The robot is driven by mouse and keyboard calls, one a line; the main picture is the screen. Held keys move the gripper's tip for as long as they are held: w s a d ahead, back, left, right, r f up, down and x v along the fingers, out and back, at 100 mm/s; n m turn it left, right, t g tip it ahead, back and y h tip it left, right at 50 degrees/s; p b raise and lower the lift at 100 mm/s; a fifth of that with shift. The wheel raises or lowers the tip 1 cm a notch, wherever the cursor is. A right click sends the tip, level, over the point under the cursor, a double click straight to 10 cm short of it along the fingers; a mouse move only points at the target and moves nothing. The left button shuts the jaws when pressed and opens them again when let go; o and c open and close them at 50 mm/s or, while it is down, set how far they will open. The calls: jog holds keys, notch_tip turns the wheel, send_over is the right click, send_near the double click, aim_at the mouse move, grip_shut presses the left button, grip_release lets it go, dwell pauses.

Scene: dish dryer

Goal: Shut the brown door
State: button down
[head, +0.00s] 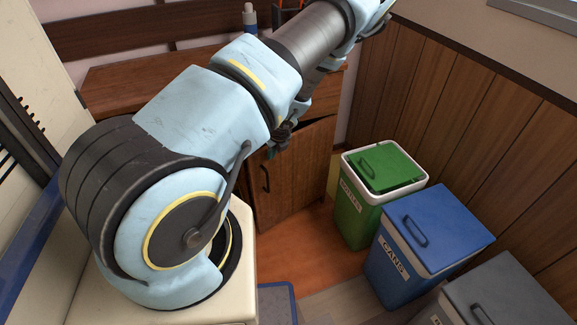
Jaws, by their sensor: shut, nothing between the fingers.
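The brown door (298,178) is the wooden front of a low cabinet (120,78) behind my arm. It has a dark handle (265,178) near its left edge. A dark gap shows above the door's top edge, so it seems to stand a little ajar. My gripper (281,137) is a small dark shape in front of the door's upper left part, largely hidden behind my forearm. It is shut and empty. I cannot tell whether it touches the door.
A green bin (362,225), a blue bin (403,280) and a grey bin (510,295) stand along the panelled wall (470,110) at right. Some wooden floor (312,245) is free between the door and the green bin. A bottle (250,18) stands on the cabinet.

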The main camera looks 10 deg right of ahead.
jog(key=shift+w+a+m+h, duration=0.1)
jog(key=shift+w+a+m, duration=0.3)
jog(key=shift+w, duration=0.35)
jog(key=shift+w+a+m+h, duration=0.1)
jog(key=shift+w+a+m, duration=0.15)
jog(key=shift+w+a, duration=0.4)
jog(key=shift+w+a+m+h, duration=0.1)
jog(key=shift+w+a+m, duration=0.2)
jog(key=shift+w, duration=0.6)
jog(key=shift+d, duration=0.15)
